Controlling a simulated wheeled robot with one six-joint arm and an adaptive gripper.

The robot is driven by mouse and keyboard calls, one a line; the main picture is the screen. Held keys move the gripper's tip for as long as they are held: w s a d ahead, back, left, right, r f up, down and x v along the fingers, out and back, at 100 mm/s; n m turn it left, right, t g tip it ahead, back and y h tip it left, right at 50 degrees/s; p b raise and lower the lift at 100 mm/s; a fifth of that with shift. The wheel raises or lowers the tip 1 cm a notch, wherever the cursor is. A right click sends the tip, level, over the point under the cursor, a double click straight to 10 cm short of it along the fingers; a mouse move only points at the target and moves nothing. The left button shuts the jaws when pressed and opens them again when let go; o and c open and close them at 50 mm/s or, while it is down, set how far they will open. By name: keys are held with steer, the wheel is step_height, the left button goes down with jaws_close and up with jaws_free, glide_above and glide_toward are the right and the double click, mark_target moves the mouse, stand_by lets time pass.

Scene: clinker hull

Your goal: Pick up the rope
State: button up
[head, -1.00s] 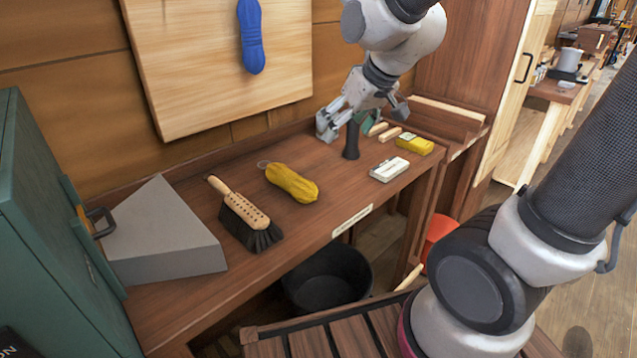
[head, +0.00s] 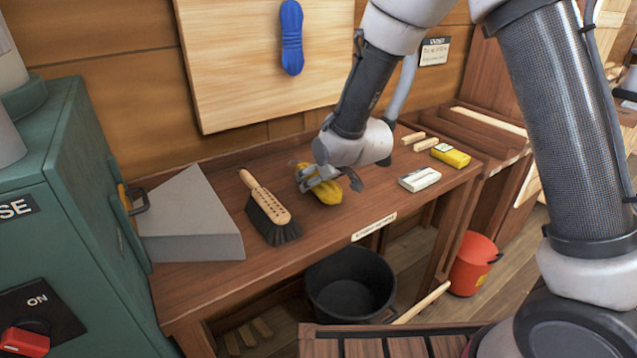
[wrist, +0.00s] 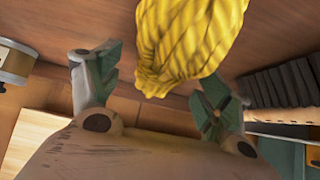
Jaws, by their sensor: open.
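A yellow rope hank (head: 327,191) lies on the wooden bench. In the wrist view the yellow rope (wrist: 185,40) is large and close, with its rounded end between the two fingers. My gripper (head: 325,181) is above the rope and hides part of it. In the wrist view my gripper (wrist: 155,88) is open, with one finger on each side of the rope; I cannot tell if either touches it.
A brush (head: 268,208) and a grey wedge block (head: 190,220) lie left of the yellow rope. A white block (head: 419,179) and a yellow box (head: 450,155) lie to its right. A green cabinet (head: 75,200) stands at left. A black bucket (head: 350,285) is below.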

steer(key=shift+x, duration=1.1)
steer(key=shift+r, duration=0.1)
steer(key=shift+c, duration=0.2)
steer(key=c, duration=1.2)
steer(key=shift+r, duration=0.1)
